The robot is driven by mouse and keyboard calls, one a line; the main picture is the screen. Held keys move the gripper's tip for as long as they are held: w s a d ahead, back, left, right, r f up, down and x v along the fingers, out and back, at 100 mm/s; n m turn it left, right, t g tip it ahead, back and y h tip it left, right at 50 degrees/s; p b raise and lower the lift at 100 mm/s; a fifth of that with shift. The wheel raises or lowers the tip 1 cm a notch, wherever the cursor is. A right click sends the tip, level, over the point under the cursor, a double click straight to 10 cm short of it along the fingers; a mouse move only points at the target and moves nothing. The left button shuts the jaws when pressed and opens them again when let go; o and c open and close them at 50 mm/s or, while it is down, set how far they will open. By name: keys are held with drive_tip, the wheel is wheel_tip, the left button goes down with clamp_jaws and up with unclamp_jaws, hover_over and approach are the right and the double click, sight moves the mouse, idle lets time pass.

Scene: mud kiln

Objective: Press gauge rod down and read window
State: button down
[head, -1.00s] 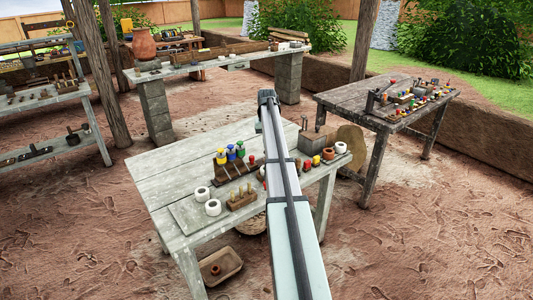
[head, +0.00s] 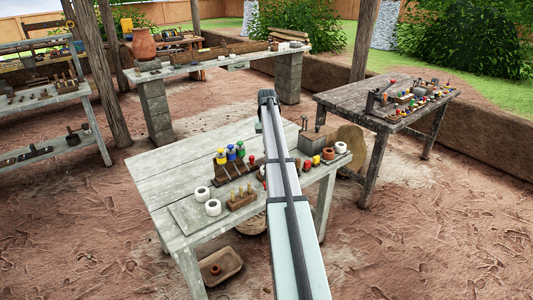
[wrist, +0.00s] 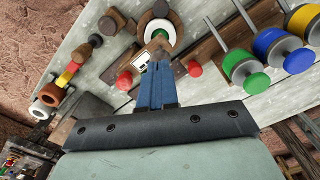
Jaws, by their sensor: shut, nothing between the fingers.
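In the wrist view my gripper (wrist: 159,58) shows as blue fingers held together and empty. Its tips are beside a small block with a white window (wrist: 142,60); the marks in it are too small to read. Just past the tips is a round white ring with a green and red middle (wrist: 158,34), and a dark round knob (wrist: 160,9) beyond it. I cannot tell which part is the gauge rod, or whether the tips touch anything. In the head view my arm covers the gripper and this part of the grey bench (head: 165,165).
Red knobs (wrist: 124,80) (wrist: 195,69) flank the fingers. Yellow, blue and green capped rods (wrist: 289,53) stand at the right in the wrist view. White rings (head: 213,207) and a peg block (head: 242,200) sit near the bench front. The bench's left side is mostly clear.

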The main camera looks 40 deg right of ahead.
drive_tip(key=shift+f, duration=0.25)
drive_tip(key=shift+f, duration=1.4)
drive_tip(key=shift+r, duration=0.15)
idle(0.5)
drive_tip(key=shift+r, duration=3.5)
